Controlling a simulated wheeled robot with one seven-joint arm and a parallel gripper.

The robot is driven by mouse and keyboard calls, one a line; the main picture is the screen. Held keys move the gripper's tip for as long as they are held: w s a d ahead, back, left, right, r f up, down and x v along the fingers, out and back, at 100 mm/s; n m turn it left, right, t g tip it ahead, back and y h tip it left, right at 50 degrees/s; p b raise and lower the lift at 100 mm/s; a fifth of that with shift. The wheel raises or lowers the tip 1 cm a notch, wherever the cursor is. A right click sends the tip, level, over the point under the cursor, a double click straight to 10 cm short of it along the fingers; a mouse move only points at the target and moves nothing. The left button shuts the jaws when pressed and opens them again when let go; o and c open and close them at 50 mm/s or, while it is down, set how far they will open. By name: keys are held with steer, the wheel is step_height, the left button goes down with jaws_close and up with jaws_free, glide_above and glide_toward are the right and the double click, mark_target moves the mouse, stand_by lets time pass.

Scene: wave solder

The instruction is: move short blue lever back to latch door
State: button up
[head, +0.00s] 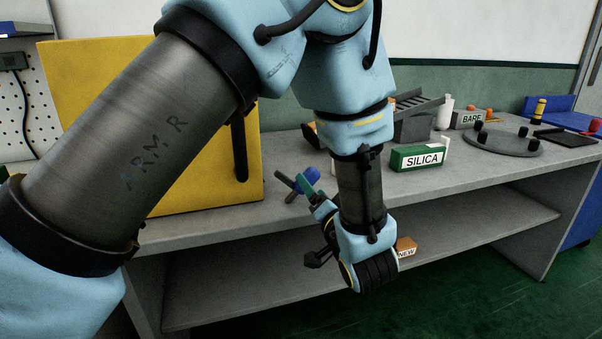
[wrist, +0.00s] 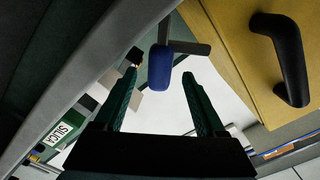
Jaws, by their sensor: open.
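The short blue lever (wrist: 160,68) has a rounded blue knob with a dark bar beside it in the wrist view. In the head view its knob (head: 313,174) shows behind my fingers, at the right of the yellow door. My gripper (wrist: 159,78) is open, with one green finger on each side of the knob in the picture. I cannot tell whether either finger touches it. In the head view my gripper (head: 302,184) is partly hidden by its own wrist. The yellow door (head: 84,92) has a black upright handle (head: 240,148); the handle also shows in the wrist view (wrist: 289,55).
A grey bench (head: 455,176) with a lower shelf (head: 470,222) runs to the right. On it stand a green SILICA box (head: 408,160), a grey BARE box (head: 467,119) and a round grey plate (head: 508,143). A box marked NEW (head: 406,246) is on the shelf.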

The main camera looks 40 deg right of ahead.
steer(key=x, duration=0.8)
steer(key=shift+p, duration=0.4)
jaws_close()
stand_by(0.9)
